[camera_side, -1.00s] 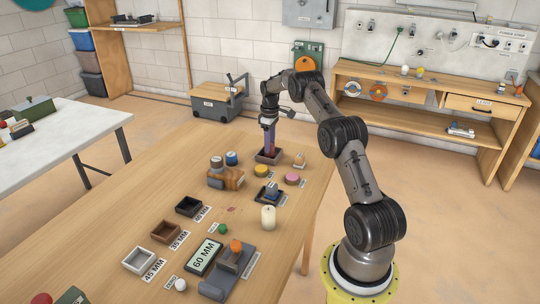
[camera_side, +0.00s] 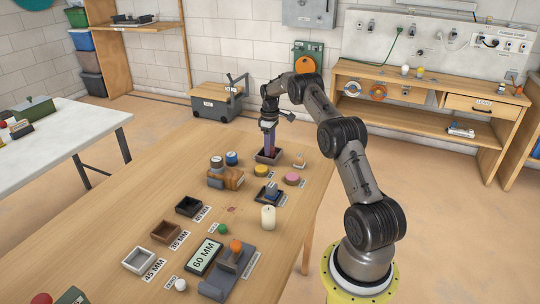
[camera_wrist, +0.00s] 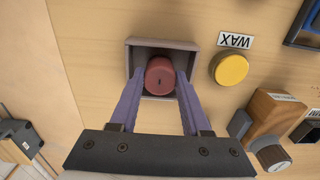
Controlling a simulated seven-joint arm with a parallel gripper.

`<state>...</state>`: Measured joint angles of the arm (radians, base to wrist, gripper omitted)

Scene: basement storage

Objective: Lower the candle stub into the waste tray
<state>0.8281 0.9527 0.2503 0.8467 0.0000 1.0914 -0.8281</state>
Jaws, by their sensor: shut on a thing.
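The red candle stub (camera_wrist: 160,77), a short cylinder with a dark wick spot on top, is between the purple fingers of my gripper (camera_wrist: 161,92) in the wrist view. My gripper is shut on it. The waste tray (camera_wrist: 162,42), a small square grey-brown box, surrounds the stub in that view. In the side view my gripper (camera_side: 269,152) points down into the tray (camera_side: 260,159) near the table's far end. The stub is mostly hidden there by the fingers and tray wall. I cannot tell whether it touches the tray floor.
A yellow disc (camera_wrist: 230,68) lies beside the tray by a WAX label (camera_wrist: 236,40). A wooden block (camera_wrist: 270,112) stands close by. Bare tabletop lies left of the tray.

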